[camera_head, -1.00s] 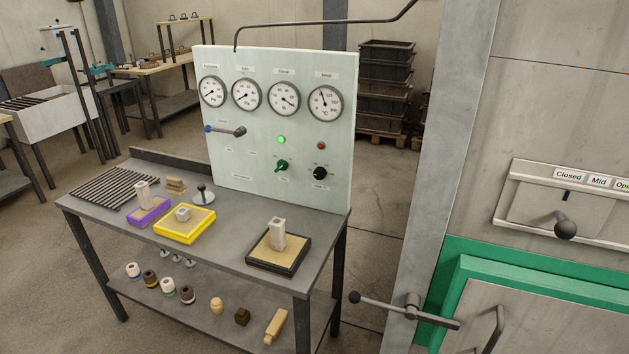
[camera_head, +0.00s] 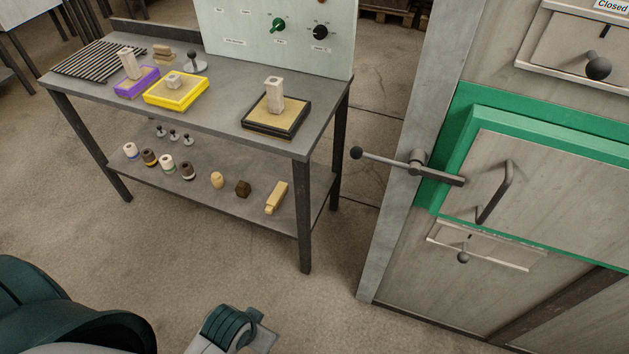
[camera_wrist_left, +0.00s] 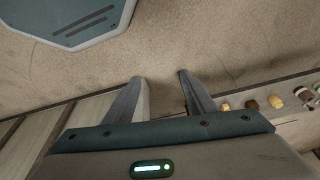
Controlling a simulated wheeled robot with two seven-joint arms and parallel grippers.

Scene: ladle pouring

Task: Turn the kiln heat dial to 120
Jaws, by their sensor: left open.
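The pale control panel (camera_head: 233,18) stands at the back of the workbench, its upper part cut off by the top of the head view. It carries a green knob (camera_head: 278,25) and a black knob (camera_head: 320,32). Their small labels are too blurred to read, so I cannot tell which is the kiln heat dial. The gauges are out of view. My left gripper (camera_wrist_left: 160,78) is open and empty over the floor in the left wrist view, away from the panel. My right gripper is not in view.
The workbench (camera_head: 215,105) holds a yellow tray (camera_head: 150,101), a purple tray (camera_head: 122,92) and a black-framed tray (camera_head: 247,121). Small items stand on its lower shelf (camera_head: 130,165). A green-framed kiln door (camera_head: 560,190) with a projecting lever (camera_head: 385,160) is at right. Floor in front is clear.

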